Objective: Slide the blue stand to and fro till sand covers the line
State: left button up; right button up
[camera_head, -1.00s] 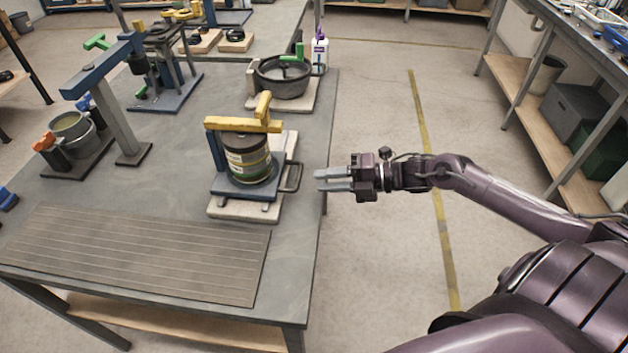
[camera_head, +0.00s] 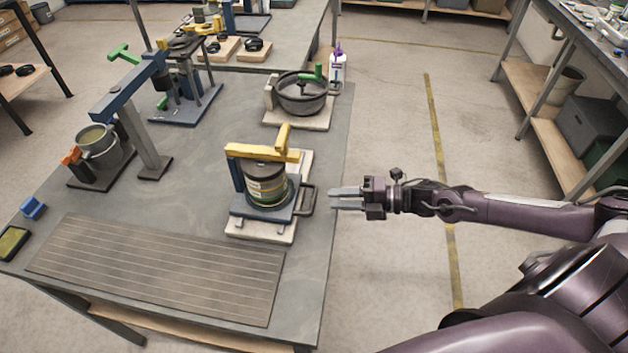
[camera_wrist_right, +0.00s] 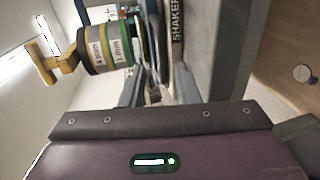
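The blue stand (camera_head: 263,212) sits on a pale base plate (camera_head: 262,232) near the right edge of the grey table. It bears a dark, banded jar (camera_head: 266,186) under a yellow clamp bar (camera_head: 262,153). A dark loop handle (camera_head: 308,199) sticks out on its right side. The jar (camera_wrist_right: 107,50) also shows sideways in the right wrist view, with small labels. I cannot make out the sand or the line. My left gripper is not in view.
A slatted grey mat (camera_head: 160,270) lies in front of the stand. A dark bowl (camera_head: 303,97) stands behind it, with a white bottle (camera_head: 338,68) beside. A blue-grey post (camera_head: 140,130) and a bucket (camera_head: 100,145) stand to the left.

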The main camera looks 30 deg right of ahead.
aim_at(314, 198)
jog(key=p+x, duration=0.2)
jog(key=x, duration=0.3)
jog(key=shift+w+a, duration=0.2)
jog(key=shift+a, duration=0.1)
jog(key=shift+w+a+f, duration=0.2)
jog(key=shift+w+a, duration=0.05)
jog(key=shift+a, duration=0.2)
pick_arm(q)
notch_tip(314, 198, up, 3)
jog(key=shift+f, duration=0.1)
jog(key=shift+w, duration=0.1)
pick_arm(e)
grip_shut()
